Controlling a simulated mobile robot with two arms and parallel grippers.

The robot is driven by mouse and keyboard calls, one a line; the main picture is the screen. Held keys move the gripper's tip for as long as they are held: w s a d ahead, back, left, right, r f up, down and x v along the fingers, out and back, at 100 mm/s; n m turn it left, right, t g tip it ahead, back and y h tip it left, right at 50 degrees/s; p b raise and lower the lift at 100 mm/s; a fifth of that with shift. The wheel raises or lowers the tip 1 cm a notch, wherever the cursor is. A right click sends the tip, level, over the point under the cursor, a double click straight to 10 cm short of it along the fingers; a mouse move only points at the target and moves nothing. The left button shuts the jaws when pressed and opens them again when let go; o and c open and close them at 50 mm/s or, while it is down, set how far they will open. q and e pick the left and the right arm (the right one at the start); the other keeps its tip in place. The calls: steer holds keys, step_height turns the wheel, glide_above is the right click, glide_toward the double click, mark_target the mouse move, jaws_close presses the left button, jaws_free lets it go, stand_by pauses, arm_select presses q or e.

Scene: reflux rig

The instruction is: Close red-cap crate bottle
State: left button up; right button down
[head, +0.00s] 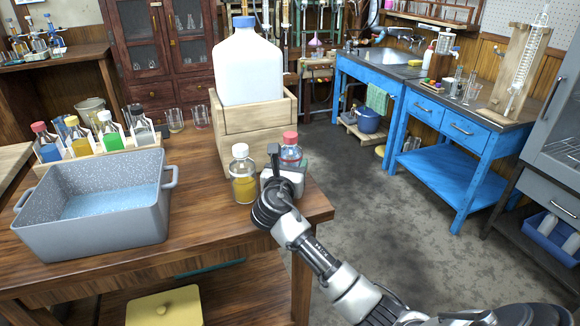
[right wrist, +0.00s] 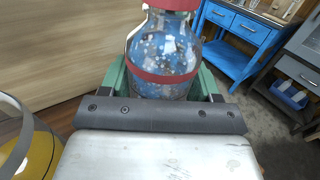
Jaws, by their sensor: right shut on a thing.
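A red-cap bottle (head: 291,153) with blue contents stands at the right end of the wooden table, by the wooden box. It fills the top middle of the right wrist view (right wrist: 163,45), with a red band around its body and the cap (right wrist: 172,4) on its neck, cut off by the frame edge. My right gripper (head: 288,167) is shut on this bottle; its green fingers lie on either side of the body in the right wrist view. The lower bottle is hidden by the gripper. Another red-cap bottle (head: 46,145) stands in a wooden crate (head: 132,144) at the left. My left gripper is out of view.
A white-cap bottle with yellow liquid (head: 244,178) stands close left of my right gripper. Behind is a wooden box (head: 259,123) holding a large white jug (head: 247,70). A grey tub (head: 100,228) sits at the left. The table's right edge is close.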

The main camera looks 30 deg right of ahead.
steer(key=shift+c, duration=1.2)
jaws_free()
steer(key=shift+s+a, duration=0.15)
steer(key=shift+a, duration=0.05)
steer(key=p+v, duration=0.1)
steer(key=v, duration=1)
steer(key=shift+s+a+p, duration=0.2)
steer(key=shift+p, duration=0.1)
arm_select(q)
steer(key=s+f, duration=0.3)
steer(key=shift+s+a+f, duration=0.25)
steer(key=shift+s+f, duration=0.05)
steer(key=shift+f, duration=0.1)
